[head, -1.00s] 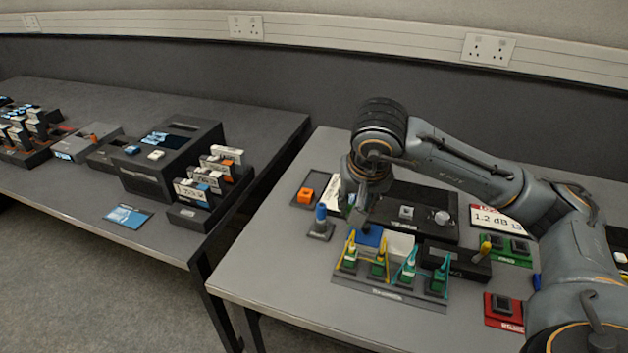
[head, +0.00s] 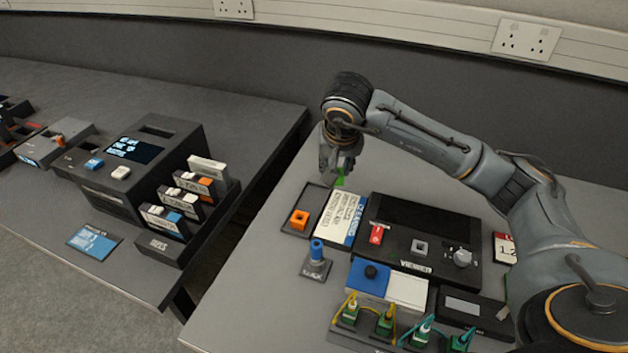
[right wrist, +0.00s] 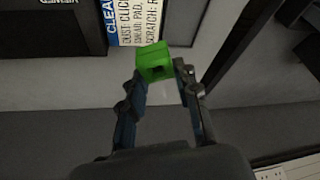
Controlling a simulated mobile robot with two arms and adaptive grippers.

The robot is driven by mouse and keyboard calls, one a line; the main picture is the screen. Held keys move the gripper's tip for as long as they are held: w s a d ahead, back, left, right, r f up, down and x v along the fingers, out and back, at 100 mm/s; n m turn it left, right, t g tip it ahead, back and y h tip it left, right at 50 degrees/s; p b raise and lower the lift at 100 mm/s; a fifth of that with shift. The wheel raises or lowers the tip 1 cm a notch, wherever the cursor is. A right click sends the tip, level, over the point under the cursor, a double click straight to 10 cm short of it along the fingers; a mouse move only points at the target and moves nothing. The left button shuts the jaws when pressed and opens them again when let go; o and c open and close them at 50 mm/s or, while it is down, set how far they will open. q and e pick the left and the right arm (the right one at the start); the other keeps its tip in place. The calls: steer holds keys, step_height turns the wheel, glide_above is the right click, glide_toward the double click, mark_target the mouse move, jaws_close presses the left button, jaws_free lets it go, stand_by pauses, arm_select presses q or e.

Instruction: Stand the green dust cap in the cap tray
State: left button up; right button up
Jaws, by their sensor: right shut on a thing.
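The green dust cap (right wrist: 155,62) is a small bright green block with a square opening, held at the fingertips of my right gripper (right wrist: 162,72) in the right wrist view. In the head view my right gripper (head: 341,172) is over the far left part of the right table, and a sliver of the green cap (head: 340,182) shows under it. The dark shallow tray (head: 287,226), which looks like the cap tray, lies just nearer and to the left, with an orange cap (head: 299,219) in it. My left gripper is out of view.
A cleaning card (head: 341,217) lies right of the tray. A black viewer (head: 425,225), a blue-topped stand (head: 316,255) and a blue-and-white cleaning block (head: 369,277) are nearby. A gap separates this table from the left one with its dark box (head: 140,160).

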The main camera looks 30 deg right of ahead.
mark_target(315, 189)
steer(key=w+f, duration=0.4)
steer(key=w+a+f, duration=0.1)
steer(key=w+f, duration=0.1)
steer(key=w, duration=0.1)
steer(key=shift+f+p, duration=0.3)
steer(key=shift+p, duration=0.1)
step_height(315, 189, down, 3)
steer(key=shift+w+a+p, duration=0.1)
steer(key=shift+p, duration=0.35)
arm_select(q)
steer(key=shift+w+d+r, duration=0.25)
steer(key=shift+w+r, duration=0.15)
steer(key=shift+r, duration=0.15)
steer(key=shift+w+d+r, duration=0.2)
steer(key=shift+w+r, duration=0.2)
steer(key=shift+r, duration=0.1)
arm_select(e)
steer(key=shift+f, duration=0.2)
steer(key=shift+f, duration=0.2)
steer(key=o, duration=0.8)
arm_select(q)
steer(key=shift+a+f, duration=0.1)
arm_select(e)
steer(key=shift+r, duration=0.15)
